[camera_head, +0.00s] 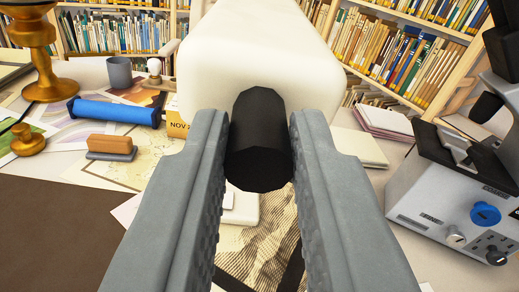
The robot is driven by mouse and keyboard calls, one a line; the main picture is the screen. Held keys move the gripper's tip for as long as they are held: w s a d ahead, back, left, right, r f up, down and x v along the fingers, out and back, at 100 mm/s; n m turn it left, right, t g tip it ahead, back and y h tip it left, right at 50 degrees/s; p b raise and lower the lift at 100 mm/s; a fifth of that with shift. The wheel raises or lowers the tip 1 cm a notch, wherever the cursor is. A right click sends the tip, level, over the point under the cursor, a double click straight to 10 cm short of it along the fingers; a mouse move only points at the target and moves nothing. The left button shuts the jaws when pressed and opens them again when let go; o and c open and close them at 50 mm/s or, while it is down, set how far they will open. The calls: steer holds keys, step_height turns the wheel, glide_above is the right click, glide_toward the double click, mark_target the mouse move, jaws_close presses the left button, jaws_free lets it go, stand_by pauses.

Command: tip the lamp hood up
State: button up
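The lamp hood (258,50) is a large cream-white, rounded body at the top middle, seen end-on. A black cylindrical grip (258,140) sticks out from its near end towards me. My gripper (259,125) has its two grey fingers on the left and right of this grip, with almost no gap on either side. It looks shut on the grip. The far side of the hood and the rest of the lamp are hidden.
A grey machine with a blue knob (485,214) stands close on the right. On the left are a blue roll (115,111), a wooden-handled stamp (111,146), a brass stand (45,60) and a grey mug (119,72). Papers cover the desk; bookshelves stand behind.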

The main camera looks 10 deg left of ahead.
jaws_close()
steer(key=r, duration=0.6)
steer(key=w+r, duration=0.1)
steer(key=r, duration=0.2)
steer(key=shift+a, duration=0.2)
steer(key=o, duration=0.6)
jaws_free()
steer(key=shift+o, duration=0.2)
steer(key=shift+s+d+f, duration=0.1)
steer(key=v, duration=1.7)
steer(key=shift+s+d, duration=0.1)
steer(key=shift+s, duration=0.05)
